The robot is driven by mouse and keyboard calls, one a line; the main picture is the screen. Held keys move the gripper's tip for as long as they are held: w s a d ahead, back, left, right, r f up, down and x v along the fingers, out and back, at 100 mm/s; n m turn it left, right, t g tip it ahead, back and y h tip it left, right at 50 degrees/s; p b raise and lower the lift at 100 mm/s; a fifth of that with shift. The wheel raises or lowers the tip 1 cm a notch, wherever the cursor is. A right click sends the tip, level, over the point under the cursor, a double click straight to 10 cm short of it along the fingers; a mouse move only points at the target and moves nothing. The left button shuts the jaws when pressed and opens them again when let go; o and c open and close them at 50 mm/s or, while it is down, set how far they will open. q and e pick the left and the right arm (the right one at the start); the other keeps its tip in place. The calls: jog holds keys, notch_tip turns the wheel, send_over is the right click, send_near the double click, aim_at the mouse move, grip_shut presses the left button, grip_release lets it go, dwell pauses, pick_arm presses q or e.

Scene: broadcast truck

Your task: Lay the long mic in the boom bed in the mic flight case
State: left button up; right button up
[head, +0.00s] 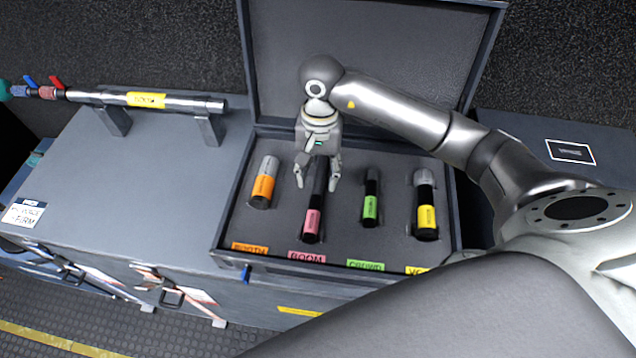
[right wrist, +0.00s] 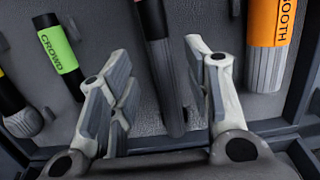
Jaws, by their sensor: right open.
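The long mic (head: 314,207), black with a pink band, lies in the boom bed of the open mic flight case (head: 228,205), in line with the pink BOOM label (head: 306,257). Whether it is fully seated cannot be told. My right gripper (head: 317,184) is open above its far half, with one finger on each side. In the right wrist view, the mic (right wrist: 165,60) runs between the spread fingers of the right gripper (right wrist: 158,58), and no finger clearly touches it. My left gripper is not in view.
An orange mic (head: 264,182) lies left of the long mic; a green-banded mic (head: 370,200) and a yellow-banded mic (head: 426,206) lie right. The raised lid (head: 400,40) stands behind. A metal pipe (head: 190,103) on brackets crosses the left case top, otherwise mostly clear.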

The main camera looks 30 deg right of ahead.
aim_at(319, 181)
notch_tip(319, 181, up, 8)
jog(key=b, duration=0.1)
jog(key=shift+w+d, duration=0.3)
jog(key=shift+w, duration=0.1)
jog(key=shift+c, duration=0.5)
dwell(0.6)
